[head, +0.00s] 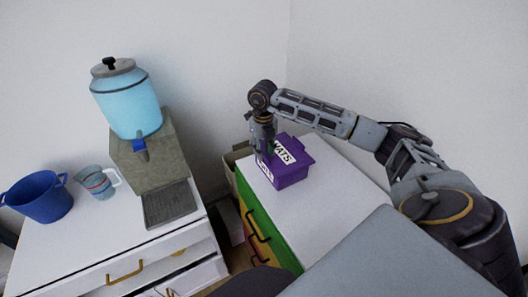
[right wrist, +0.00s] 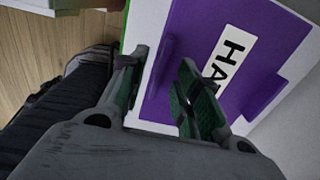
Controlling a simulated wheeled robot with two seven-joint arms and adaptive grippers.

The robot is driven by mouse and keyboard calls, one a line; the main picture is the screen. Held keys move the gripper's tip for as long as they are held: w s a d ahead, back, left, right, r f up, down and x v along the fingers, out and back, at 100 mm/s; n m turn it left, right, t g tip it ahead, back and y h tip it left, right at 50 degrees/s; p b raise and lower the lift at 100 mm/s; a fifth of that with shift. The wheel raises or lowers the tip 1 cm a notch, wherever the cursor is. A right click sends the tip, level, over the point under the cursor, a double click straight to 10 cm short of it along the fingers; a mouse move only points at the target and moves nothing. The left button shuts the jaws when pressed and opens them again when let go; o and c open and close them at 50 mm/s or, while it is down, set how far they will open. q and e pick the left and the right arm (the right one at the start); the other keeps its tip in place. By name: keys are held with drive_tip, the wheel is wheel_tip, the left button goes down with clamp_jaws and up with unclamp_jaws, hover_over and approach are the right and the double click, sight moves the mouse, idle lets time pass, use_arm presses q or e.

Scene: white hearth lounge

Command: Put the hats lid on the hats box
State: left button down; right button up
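The purple hats lid (head: 287,148), with a white HATS label, lies on top of the purple hats box (head: 291,175) on the white top of a cabinet. I cannot tell whether it sits fully flush. My right gripper (head: 266,154) is at the lid's left side and hides part of it and of the box's front label. In the right wrist view, the gripper (right wrist: 158,64) is open, its green-padded fingers apart, with a raised purple tab of the lid (right wrist: 188,28) between or just beyond them; contact is unclear. My left gripper is not in view.
On the left white cabinet (head: 110,245) stand a blue drink dispenser (head: 130,105), a cup (head: 97,183) and a blue pot (head: 40,197). Walls close off the back.

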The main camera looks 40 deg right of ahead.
wheel_tip(320, 180, up, 11)
idle(0.6)
drive_tip(key=shift+a, duration=0.1)
idle(0.6)
